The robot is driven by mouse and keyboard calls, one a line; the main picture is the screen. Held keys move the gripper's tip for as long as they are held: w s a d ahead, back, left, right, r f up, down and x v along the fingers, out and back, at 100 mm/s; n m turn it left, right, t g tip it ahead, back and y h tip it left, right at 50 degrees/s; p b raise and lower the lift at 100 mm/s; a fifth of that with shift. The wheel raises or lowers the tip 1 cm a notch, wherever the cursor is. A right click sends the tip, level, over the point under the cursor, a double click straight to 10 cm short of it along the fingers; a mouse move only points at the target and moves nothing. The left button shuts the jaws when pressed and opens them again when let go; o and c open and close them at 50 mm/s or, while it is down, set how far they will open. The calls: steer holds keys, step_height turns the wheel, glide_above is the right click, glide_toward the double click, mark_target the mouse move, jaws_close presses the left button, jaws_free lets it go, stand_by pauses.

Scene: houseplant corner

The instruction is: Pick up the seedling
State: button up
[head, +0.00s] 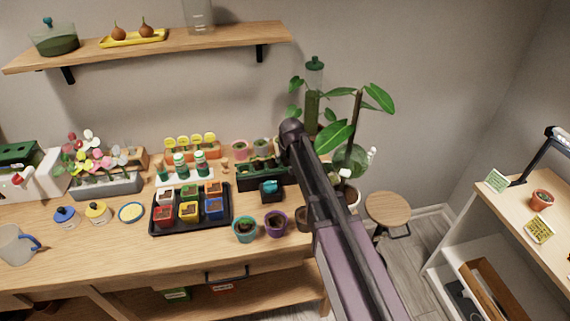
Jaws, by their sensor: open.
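I cannot tell which plant is the seedling. Small pots with bits of green stand on the wooden workbench: a teal pot (245,231) and a purple pot (276,227) near the front edge, with a brown pot (304,220) beside my arm. A black tray (191,231) to their left holds several small coloured pots in rows. Another small terracotta pot (542,199) with a plant stands on the right-hand bench. My arm reaches up from the bottom across the bench's right end. My gripper's fingers do not show, and the arm hides part of the bench.
A dark crate (262,174) and a dark cube-shaped item with teal on top (270,192) sit behind the pots. A tall leafy plant (356,120) and a round stool (387,208) are on the right. A shelf (200,41) hangs above. The bench's front strip is mostly clear.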

mark_target(286, 158)
stand_by(0.3)
steer(key=c, duration=0.5)
steer(key=shift+c, duration=0.2)
steer(key=shift+r, duration=0.2)
step_height(286, 158, up, 3)
steer(key=p, duration=0.3)
steer(key=shift+r+p, duration=0.2)
steer(key=shift+p, duration=0.15)
steer(key=s+d+r+p, duration=0.1)
steer(key=s+d, duration=0.1)
steer(key=s, duration=1.4)
steer(key=shift+r, duration=0.15)
